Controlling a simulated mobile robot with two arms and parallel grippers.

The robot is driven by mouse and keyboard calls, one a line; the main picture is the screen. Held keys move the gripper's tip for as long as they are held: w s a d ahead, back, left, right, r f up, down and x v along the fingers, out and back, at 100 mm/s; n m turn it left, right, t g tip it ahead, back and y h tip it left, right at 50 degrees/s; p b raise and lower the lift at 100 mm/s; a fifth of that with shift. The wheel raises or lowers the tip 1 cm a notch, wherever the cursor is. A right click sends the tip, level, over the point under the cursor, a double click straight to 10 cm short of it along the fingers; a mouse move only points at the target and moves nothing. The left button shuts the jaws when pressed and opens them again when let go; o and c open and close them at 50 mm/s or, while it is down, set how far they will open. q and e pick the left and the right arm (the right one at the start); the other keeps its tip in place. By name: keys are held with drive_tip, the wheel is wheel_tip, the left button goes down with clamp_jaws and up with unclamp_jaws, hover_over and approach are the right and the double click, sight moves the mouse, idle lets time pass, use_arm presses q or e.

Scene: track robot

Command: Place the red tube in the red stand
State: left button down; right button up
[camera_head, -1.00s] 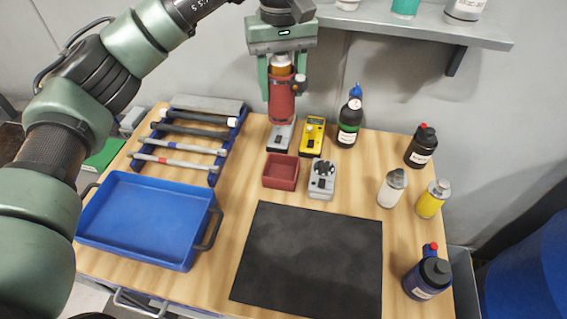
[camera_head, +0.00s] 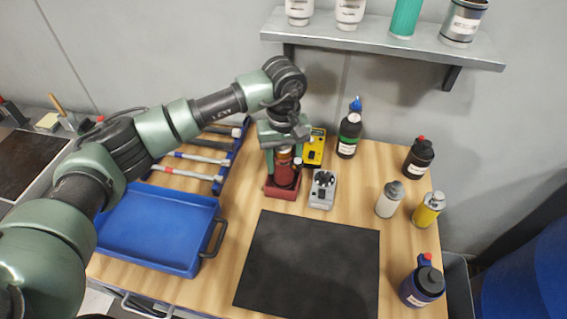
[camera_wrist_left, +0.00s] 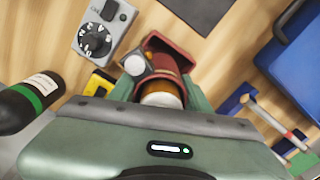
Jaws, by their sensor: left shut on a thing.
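The red tube (camera_head: 285,170) is upright in my left gripper (camera_head: 284,152), with its lower end at the mouth of the red stand (camera_head: 281,193). My left gripper is shut on the tube's upper part. In the left wrist view, the tube (camera_wrist_left: 161,68) with its orange and white top points down into the stand (camera_wrist_left: 154,42), whose rim shows past the tube. The tube's lower end is hidden, so I cannot tell whether it rests on the stand's floor. My right gripper is not in view.
A grey dial device (camera_head: 322,189) stands close right of the stand, and a yellow meter (camera_head: 315,148) behind it. A blue tray (camera_head: 150,230) lies to the left, a black mat (camera_head: 310,262) in front. Several bottles stand at the right. A wall shelf (camera_head: 385,45) is above.

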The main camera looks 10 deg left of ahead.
use_arm(q)
drive_tip(key=shift+f, duration=0.9)
drive_tip(key=shift+f, duration=0.2)
drive_tip(key=c, duration=0.7)
unclamp_jaws()
drive_tip(key=shift+o, duration=0.2)
drive_tip(key=shift+r, duration=0.1)
